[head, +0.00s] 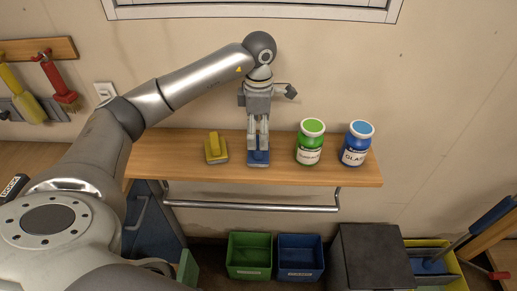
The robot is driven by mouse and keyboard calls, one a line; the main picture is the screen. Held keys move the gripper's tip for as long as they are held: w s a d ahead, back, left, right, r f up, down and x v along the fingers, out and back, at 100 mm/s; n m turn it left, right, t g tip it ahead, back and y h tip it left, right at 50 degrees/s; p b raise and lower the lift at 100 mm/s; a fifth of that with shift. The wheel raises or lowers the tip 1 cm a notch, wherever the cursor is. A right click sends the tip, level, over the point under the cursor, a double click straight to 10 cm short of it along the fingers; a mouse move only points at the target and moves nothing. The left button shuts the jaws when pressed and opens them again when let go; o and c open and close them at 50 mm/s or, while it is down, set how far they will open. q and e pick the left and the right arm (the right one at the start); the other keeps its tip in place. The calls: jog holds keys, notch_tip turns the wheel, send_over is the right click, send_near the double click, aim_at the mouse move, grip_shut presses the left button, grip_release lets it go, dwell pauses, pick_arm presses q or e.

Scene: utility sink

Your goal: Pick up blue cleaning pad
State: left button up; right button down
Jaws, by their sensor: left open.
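The blue cleaning pad (258,160) lies on the wooden shelf, partly hidden by my left gripper. My left gripper (258,148) points down at it from above, open, with its fingertips at or just above the pad's upper part. I cannot tell whether the fingers touch the pad. My right gripper is not in view.
On the same shelf (365,174), a yellow pad (214,147) stands to the left, and a green jar (310,142) and a blue jar (356,143) to the right. A metal rail (250,207) runs below. Green (249,255) and blue (300,257) bins sit lower down.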

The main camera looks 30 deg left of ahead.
aim_at(258, 142)
pick_arm(q)
notch_tip(258, 142, down, 4)
jog(key=shift+f+p, duration=0.1)
jog(key=shift+p, duration=1)
jog(key=shift+f, duration=0.5)
jog(key=c, duration=1.1)
jog(key=shift+r, duration=0.15)
